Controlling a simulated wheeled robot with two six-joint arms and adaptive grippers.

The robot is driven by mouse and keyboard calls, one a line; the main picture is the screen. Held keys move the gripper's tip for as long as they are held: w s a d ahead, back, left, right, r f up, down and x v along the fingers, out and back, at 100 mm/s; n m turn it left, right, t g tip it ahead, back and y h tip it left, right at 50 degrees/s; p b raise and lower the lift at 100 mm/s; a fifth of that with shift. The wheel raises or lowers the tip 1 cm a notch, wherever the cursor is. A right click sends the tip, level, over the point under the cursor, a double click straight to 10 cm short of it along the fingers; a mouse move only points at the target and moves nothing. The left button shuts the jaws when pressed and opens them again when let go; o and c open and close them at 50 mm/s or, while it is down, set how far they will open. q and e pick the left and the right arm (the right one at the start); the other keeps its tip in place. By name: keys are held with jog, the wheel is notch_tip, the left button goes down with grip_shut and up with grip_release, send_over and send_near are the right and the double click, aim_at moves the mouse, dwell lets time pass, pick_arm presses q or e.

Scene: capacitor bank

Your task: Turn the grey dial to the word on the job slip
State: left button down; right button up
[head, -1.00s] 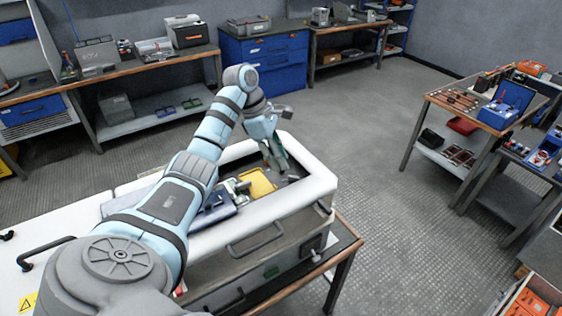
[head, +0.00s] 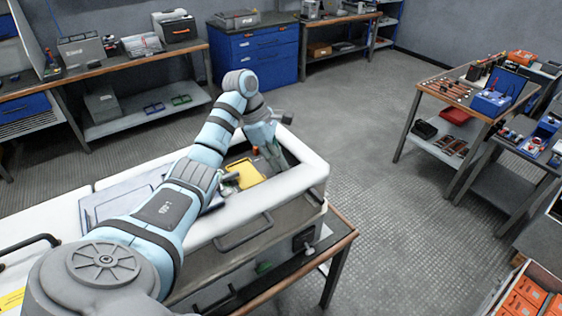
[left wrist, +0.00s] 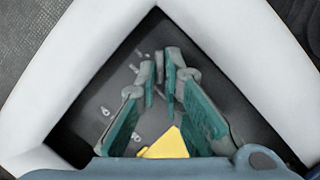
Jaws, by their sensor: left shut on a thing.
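My left gripper (head: 272,158) reaches down inside the white-rimmed recess of the cabinet, near its far right corner. In the left wrist view my left gripper (left wrist: 164,66) has its teal-padded fingers drawn close together at the tips over a dark panel. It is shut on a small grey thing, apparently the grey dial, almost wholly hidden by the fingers. Small pale marks show on the panel to its left, too small to read. A yellow piece (head: 245,174) lies beside the gripper in the recess. I cannot make out the job slip or its word. My right gripper is out of view.
The thick white padded rim (head: 312,172) surrounds the recess closely. A blue-grey panel (head: 118,198) lies to the left. A side table with a blue box (head: 492,102) stands at the right, and a blue drawer cabinet (head: 258,58) at the back. The floor between is clear.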

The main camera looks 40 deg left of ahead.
pick_arm(q)
jog(key=shift+d+m, duration=0.1)
jog(key=shift+m, duration=0.5)
jog(key=m, duration=0.1)
jog(key=m+g+p, duration=0.1)
jog(key=shift+w+r+m+h, duration=0.1)
jog(key=shift+w+m+h, duration=0.05)
jog(key=shift+m+h, duration=0.15)
jog(key=shift+m+g, duration=0.3)
jog(key=shift+f, duration=0.2)
jog(key=c, duration=1.7)
grip_release()
jog(key=shift+d+r, duration=0.1)
jog(key=shift+r, duration=0.05)
jog(key=shift+a, duration=0.2)
